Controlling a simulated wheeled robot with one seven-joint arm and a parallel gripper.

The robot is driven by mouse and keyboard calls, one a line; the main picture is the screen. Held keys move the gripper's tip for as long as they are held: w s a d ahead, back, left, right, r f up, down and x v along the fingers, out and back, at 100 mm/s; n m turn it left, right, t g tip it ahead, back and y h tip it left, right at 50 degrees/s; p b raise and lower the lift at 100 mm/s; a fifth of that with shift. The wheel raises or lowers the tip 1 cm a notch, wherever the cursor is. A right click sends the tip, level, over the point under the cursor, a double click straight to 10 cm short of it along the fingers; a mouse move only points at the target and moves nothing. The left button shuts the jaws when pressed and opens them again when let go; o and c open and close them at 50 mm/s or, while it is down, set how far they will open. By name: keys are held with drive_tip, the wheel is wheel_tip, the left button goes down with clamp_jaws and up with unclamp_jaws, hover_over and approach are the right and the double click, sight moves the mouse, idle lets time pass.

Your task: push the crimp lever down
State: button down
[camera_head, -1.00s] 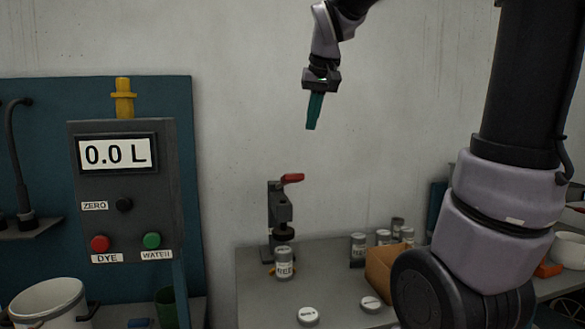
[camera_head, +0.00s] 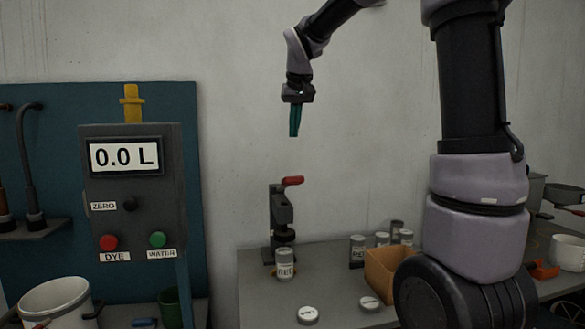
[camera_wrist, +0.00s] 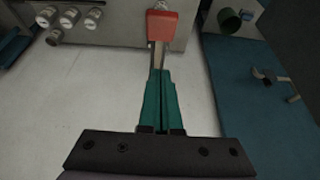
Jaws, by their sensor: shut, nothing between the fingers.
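The crimp lever (camera_head: 292,181) has a red handle and sits at the top of a dark crimping press (camera_head: 281,215) on the grey bench. It sticks out to the right, tilted slightly up. A silver labelled can (camera_head: 284,264) stands under the press head. My gripper (camera_head: 294,134) points down, well above the red handle and apart from it. Its teal fingers are shut and empty. In the wrist view the red handle (camera_wrist: 162,27) lies just beyond the fingertips (camera_wrist: 160,72), in line with them. I cannot tell the exact gap from that view.
Two round lids (camera_head: 309,314) lie near the front of the grey bench (camera_head: 255,290). Several cans (camera_head: 357,250) and a cardboard box (camera_head: 385,268) stand to the right. A panel reading 0.0 L (camera_head: 130,175) stands at left. The space above the press is clear.

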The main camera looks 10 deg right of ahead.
hover_over(293, 181)
drive_tip(key=w, duration=0.4)
drive_tip(key=f, duration=0.8)
drive_tip(key=shift+w+d, duration=0.2)
drive_tip(key=shift+d, duration=0.05)
drive_tip(key=shift+s+f, duration=0.3)
drive_tip(key=shift+f, duration=0.3)
drive_tip(key=shift+s+f, duration=0.25)
drive_tip(key=shift+f, duration=0.3)
drive_tip(key=shift+s+f, duration=0.2)
drive_tip(key=shift+f, duration=0.45)
